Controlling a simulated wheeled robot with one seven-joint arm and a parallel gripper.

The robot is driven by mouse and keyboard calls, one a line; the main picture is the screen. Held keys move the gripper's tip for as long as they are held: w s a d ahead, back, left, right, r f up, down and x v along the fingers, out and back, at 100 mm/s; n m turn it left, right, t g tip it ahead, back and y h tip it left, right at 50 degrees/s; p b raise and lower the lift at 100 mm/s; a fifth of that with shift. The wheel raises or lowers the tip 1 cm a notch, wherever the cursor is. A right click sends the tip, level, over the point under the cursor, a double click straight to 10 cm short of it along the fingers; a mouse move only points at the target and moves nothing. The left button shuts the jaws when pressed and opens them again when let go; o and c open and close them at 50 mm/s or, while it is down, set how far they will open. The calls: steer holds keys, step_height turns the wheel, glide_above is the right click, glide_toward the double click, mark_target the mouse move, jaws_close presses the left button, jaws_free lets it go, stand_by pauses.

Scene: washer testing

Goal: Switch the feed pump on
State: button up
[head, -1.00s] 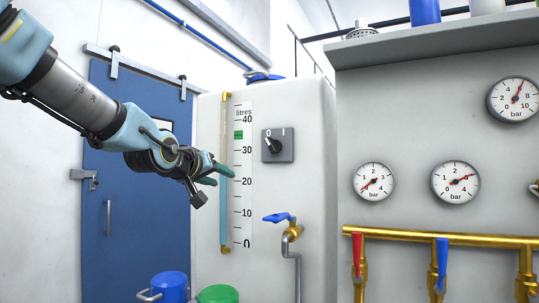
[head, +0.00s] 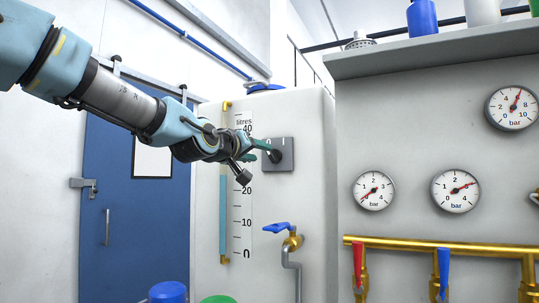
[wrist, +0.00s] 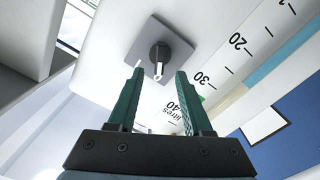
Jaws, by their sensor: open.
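The rotary switch is a black knob (wrist: 159,56) on a grey square plate (head: 287,163), fixed to the pale tank wall right of the litre scale. In the head view, "I" shows at the plate's top, while my fingers partly cover the knob and the "0" side. In the wrist view, the knob's white mark points down the picture, towards my gripper. My gripper (head: 268,151) has green fingers, and it is open and empty at the switch. In the wrist view, the fingertips (wrist: 160,70) lie to either side of the knob's lower end; I cannot tell whether they touch it.
The litre scale (head: 243,215) and its sight tube (head: 223,215) run down the tank left of the switch. A blue-handled tap (head: 277,228) sits below it. Right are gauges (head: 455,190) and a brass pipe (head: 430,246) with red and blue levers. A blue door (head: 125,220) stands left.

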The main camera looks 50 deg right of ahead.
mark_target(270, 155)
steer(key=shift+d, duration=0.8)
steer(key=p+x, duration=0.2)
steer(key=x, duration=0.1)
steer(key=shift+w+d+r+p, duration=0.1)
steer(key=shift+w+d+p, duration=0.1)
steer(key=shift+d+p, duration=0.15)
steer(key=shift+x, duration=0.8)
steer(key=shift+c, duration=0.3)
jaws_close()
